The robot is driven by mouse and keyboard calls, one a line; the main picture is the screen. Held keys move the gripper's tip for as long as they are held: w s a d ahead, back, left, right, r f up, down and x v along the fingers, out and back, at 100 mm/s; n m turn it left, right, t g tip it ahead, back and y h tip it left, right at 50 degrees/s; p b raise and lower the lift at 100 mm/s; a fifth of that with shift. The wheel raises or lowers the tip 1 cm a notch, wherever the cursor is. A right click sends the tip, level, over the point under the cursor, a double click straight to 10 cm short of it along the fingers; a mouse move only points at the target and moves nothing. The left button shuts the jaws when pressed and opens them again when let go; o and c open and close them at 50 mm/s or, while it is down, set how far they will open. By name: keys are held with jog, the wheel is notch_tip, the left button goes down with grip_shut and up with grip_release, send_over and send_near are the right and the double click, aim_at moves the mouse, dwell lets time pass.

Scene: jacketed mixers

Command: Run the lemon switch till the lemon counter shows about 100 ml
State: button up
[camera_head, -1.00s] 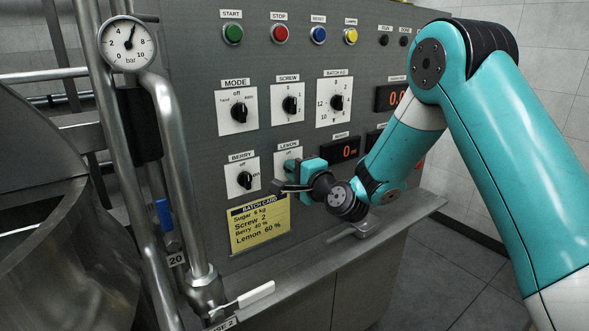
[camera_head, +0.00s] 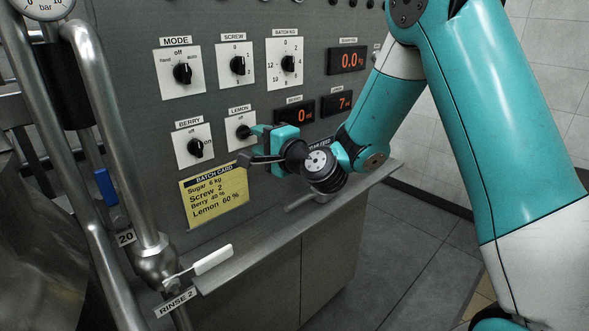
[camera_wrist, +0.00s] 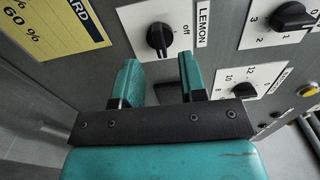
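The lemon switch (camera_head: 243,131) is a black knob on a white plate, partly hidden by my gripper in the head view. In the wrist view the knob (camera_wrist: 160,38) stands clear beyond my fingertips, beside its "off" mark; I cannot tell its exact setting. My gripper (camera_head: 257,146) is open in front of the panel, a little below and right of the knob. Its two teal fingers (camera_wrist: 160,78) are apart with nothing between them. The lemon counter (camera_head: 344,101), a dark display with orange digits, appears to read 7.
The berry switch (camera_head: 195,147) is left of the lemon switch, with the yellow batch card (camera_head: 214,198) below. The berry counter (camera_head: 301,115) reads 0. Mode (camera_head: 182,73), screw (camera_head: 238,65) and batch (camera_head: 288,63) knobs sit above. A metal ledge (camera_head: 250,249) runs below the panel.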

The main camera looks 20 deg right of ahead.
jog(key=b+v, duration=1.1)
jog(key=v, duration=0.1)
jog(key=shift+b, duration=0.4)
jog(key=shift+s, duration=0.15)
dwell(6.2)
